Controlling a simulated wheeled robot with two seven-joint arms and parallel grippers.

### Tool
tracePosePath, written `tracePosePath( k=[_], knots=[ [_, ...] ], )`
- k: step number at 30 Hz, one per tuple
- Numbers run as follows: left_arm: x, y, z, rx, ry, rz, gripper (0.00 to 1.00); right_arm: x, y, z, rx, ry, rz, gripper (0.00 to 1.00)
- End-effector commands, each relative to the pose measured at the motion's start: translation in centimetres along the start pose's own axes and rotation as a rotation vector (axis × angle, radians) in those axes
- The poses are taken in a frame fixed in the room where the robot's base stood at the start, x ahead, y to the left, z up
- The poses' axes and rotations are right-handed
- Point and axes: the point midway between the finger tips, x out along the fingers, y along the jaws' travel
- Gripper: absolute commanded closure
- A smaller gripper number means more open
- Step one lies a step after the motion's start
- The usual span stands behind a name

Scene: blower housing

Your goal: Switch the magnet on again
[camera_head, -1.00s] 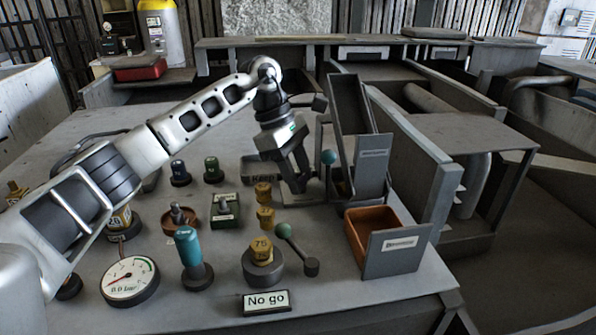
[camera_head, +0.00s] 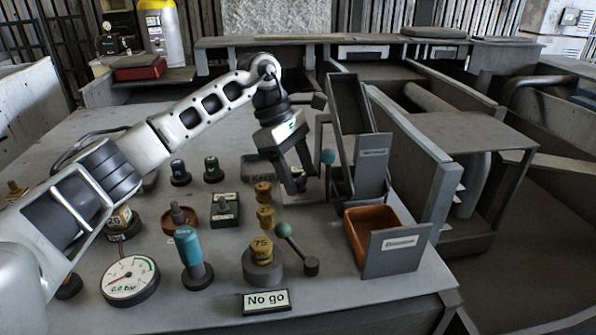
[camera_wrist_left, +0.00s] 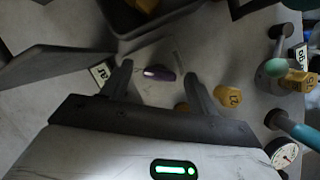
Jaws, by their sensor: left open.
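My left gripper (camera_head: 294,186) is open above the table, left of the upright grey chute. In the left wrist view its two fingers (camera_wrist_left: 158,70) stand apart, with a small dark purple piece (camera_wrist_left: 159,73) with a bright spot lying beyond and between them. I cannot tell whether they touch it. A teal ball knob (camera_head: 328,157) stands just right of my gripper. No part is clearly marked as the magnet.
Brass weights (camera_head: 264,216) stand in front of my gripper. A teal-handled post (camera_head: 189,252), a pressure gauge (camera_head: 130,281) and a "No go" sign (camera_head: 266,301) are nearer the front. The grey chute (camera_head: 352,115) and orange bin (camera_head: 369,232) bound the right side.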

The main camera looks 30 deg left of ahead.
Motion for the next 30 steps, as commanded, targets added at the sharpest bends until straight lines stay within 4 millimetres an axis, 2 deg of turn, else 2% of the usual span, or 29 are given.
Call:
tracePosePath(
  k=[5, 12, 18, 24, 30],
  knots=[
    [-2.7, 0.1, 0.0, 0.000, -0.001, 0.007, 0.40, 0.1, 0.0, 0.1, 0.001, 0.000, 0.000, 1.00],
    [-8.7, 0.1, 0.1, 0.000, -0.002, 0.007, 0.40, 0.0, 0.0, 0.0, 0.001, 0.000, -0.001, 1.00],
    [-13.0, 0.1, 0.1, 0.000, -0.002, 0.006, 0.40, -0.2, 0.0, -0.3, -0.002, 0.000, 0.001, 1.00],
    [-15.3, 0.0, 0.1, 0.001, -0.001, 0.003, 0.40, -0.3, 0.0, -0.3, -0.006, -0.003, 0.003, 1.00],
    [-15.7, 0.0, 0.0, 0.002, -0.001, 0.002, 0.40, -0.2, 0.1, 0.1, -0.007, -0.013, 0.005, 1.00]
  ],
)
